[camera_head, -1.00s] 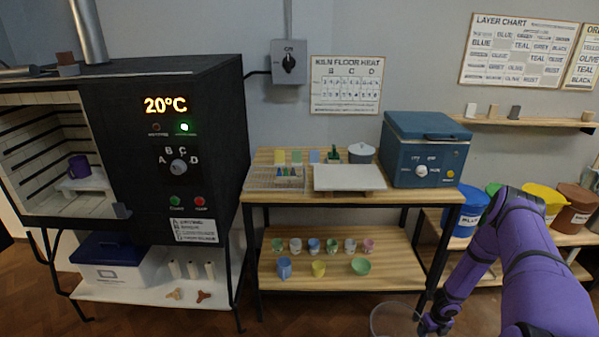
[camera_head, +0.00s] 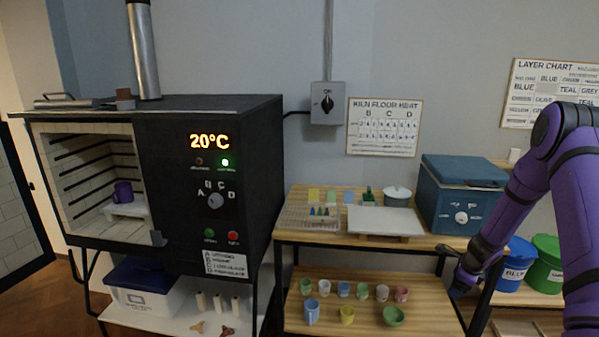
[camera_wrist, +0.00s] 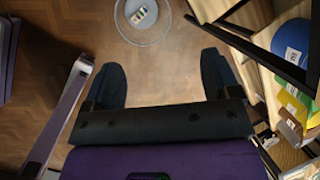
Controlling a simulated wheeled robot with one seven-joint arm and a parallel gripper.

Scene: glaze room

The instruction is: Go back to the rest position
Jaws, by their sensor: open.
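My gripper (camera_wrist: 162,78) is open and empty in the wrist view, its two dark fingers spread wide above the wooden floor. In the head view my gripper (camera_head: 456,286) hangs low at the right, in front of the right end of the wooden table. My purple arm is bent, with its elbow high at the right edge. The fingertips are too small to make out there.
A black kiln (camera_head: 190,170) with an open chamber holds a purple mug (camera_head: 123,192). The wooden table (camera_head: 300,236) bears a blue box (camera_head: 462,195); small cups stand on its lower shelf (camera_head: 365,318). A clear round bin (camera_wrist: 168,36) stands on the floor.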

